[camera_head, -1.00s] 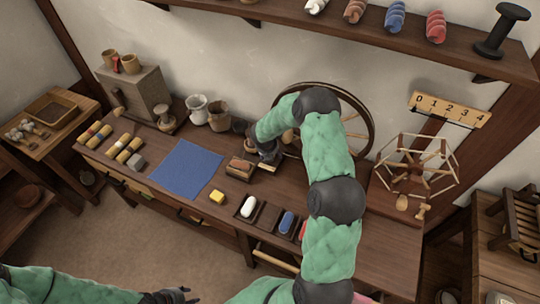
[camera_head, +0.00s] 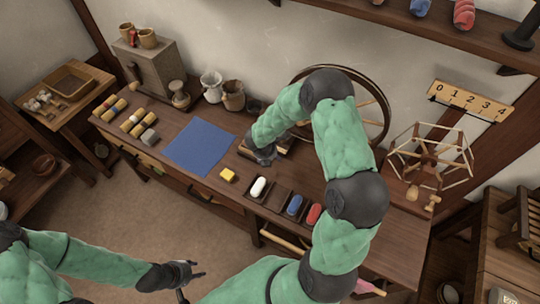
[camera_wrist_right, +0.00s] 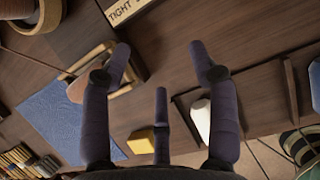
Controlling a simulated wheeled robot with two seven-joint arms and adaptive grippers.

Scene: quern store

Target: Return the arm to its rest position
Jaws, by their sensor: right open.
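My right arm (camera_head: 345,150) is green with dark joints and reaches over the bench from the lower right. Its gripper (camera_head: 262,155) is over the small wooden holder (camera_head: 246,151), partly hiding it. In the right wrist view the fingers (camera_wrist_right: 160,75) are spread wide with nothing between them. The holder (camera_wrist_right: 122,88) shows beyond the left finger, with a brown piece (camera_wrist_right: 77,89) at its end. My left gripper (camera_head: 188,280) is at the bottom of the head view, in front of the bench, with its fingers apart and empty.
A blue mat (camera_head: 199,147) and yellow block (camera_head: 228,175) lie on the bench (camera_head: 205,185). A divided tray (camera_head: 276,197) holds white, blue and red pieces. A spinning wheel (camera_head: 385,118) and a winder (camera_head: 430,155) stand behind and right. Bare floor lies in front.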

